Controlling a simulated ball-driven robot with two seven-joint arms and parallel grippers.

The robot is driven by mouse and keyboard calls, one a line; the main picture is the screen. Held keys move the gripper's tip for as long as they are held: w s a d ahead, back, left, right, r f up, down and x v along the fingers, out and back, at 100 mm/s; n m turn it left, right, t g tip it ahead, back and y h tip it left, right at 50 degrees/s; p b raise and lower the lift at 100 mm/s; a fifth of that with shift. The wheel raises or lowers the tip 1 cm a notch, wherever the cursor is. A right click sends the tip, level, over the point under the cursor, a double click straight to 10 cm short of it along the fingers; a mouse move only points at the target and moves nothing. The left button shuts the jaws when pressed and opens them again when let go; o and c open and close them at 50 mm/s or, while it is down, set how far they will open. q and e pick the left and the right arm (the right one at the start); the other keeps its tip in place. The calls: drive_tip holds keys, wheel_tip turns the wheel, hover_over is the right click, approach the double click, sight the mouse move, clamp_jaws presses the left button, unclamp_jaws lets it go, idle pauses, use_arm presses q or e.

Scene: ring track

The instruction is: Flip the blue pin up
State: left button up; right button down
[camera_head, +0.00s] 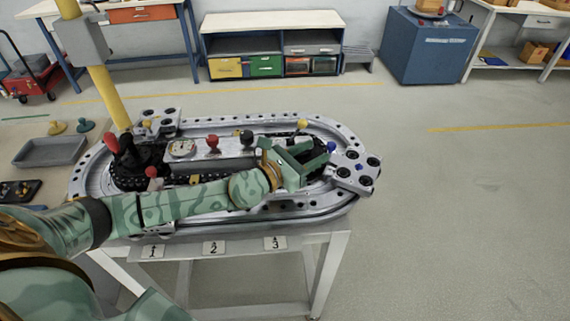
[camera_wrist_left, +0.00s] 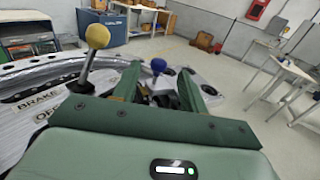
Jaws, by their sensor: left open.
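The blue pin has a round blue knob (camera_head: 331,146) by the metal carriage (camera_head: 352,178) at the right end of the ring track. In the left wrist view the knob (camera_wrist_left: 158,66) shows upright between my two green fingers, toward their far ends. My left gripper (camera_head: 322,156) is open and reaches over the track from the left, its fingers pointing right toward the pin. In the left wrist view its fingers (camera_wrist_left: 160,90) stand apart with nothing visibly clamped. The pin's lower part is partly hidden by the gripper. My right gripper is not in view.
A yellow-knobbed lever (camera_wrist_left: 97,38) stands left of the fingers beside a "BRAKE OFF" label (camera_wrist_left: 40,105). Red (camera_head: 212,142) and black (camera_head: 246,138) knobs stand on the track's middle. A yellow post (camera_head: 108,95) rises at its left. Floor to the right is clear.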

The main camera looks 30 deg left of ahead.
use_arm(q)
drive_tip(key=v, duration=0.9)
drive_tip(key=shift+s+b, duration=0.15)
drive_tip(key=shift+b, duration=0.25)
drive_tip(key=shift+a, duration=0.1)
